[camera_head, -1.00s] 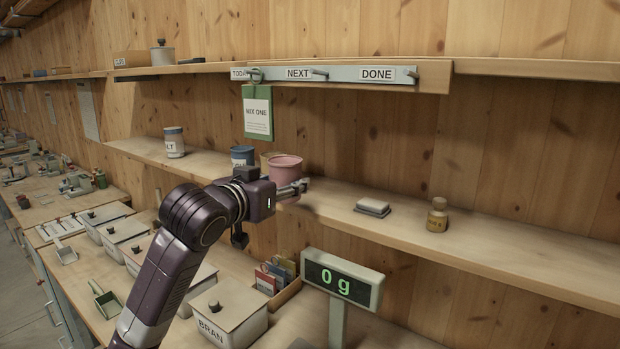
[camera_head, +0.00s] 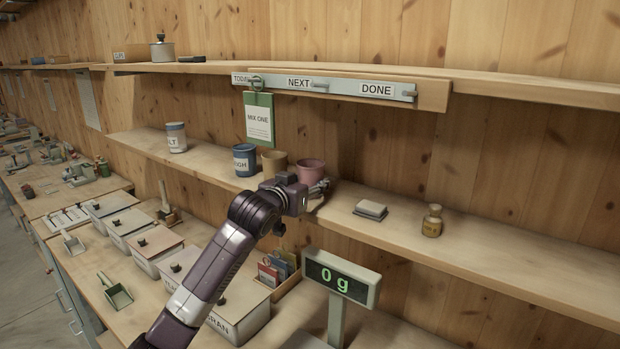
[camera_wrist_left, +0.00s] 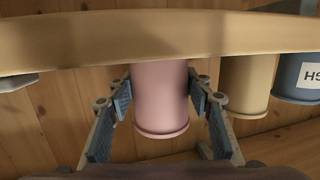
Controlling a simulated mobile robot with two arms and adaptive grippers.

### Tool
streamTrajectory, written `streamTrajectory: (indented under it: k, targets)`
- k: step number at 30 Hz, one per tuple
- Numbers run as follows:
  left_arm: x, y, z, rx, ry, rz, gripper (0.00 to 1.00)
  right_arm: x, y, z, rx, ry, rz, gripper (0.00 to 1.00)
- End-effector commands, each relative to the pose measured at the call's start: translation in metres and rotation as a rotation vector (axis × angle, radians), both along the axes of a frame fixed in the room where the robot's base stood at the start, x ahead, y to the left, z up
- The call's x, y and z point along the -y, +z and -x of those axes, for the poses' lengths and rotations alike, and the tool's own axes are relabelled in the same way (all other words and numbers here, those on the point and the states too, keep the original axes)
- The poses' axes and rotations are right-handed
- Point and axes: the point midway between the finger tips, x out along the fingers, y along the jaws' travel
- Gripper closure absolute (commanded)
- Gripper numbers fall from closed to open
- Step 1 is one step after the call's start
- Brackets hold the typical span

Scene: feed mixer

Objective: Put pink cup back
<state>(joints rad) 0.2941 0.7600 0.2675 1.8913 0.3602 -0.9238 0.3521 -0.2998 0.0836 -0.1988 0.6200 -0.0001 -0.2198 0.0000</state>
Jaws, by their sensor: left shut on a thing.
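The pink cup (camera_head: 312,171) is upright at the middle shelf, just right of the tan cup (camera_head: 273,164) and the blue cup (camera_head: 245,160). My left gripper (camera_head: 318,188) is shut on the pink cup. In the left wrist view, which is upside down, the fingers (camera_wrist_left: 160,90) lie on both sides of the pink cup (camera_wrist_left: 161,112). The shelf edge hides the cup's base there, so I cannot tell whether it rests on the board. My right gripper is not in view.
The scale display (camera_head: 341,278) reads 0 g below the shelf. A green-clipped card (camera_head: 259,119) hangs above the cups.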

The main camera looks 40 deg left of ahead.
Motion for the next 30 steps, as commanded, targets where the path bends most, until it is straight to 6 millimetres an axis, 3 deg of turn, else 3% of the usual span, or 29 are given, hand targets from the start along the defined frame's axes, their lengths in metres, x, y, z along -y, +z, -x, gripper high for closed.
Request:
streamTrajectory:
  k: [8,9,14,23,30]
  targets:
    - [0.000,-0.002,0.000,0.001,0.000,0.000,0.80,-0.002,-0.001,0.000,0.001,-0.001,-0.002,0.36]
    - [0.000,-0.002,0.000,0.000,0.001,0.000,0.52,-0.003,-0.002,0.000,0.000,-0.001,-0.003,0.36]
    - [0.000,-0.002,0.000,0.000,0.001,0.000,0.36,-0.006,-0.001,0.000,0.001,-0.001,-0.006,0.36]
    - [0.000,0.001,0.000,0.001,0.001,0.000,0.36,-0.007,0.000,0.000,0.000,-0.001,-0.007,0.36]
    - [0.009,0.001,0.026,0.001,0.000,-0.003,0.36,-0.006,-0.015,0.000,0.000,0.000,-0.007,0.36]
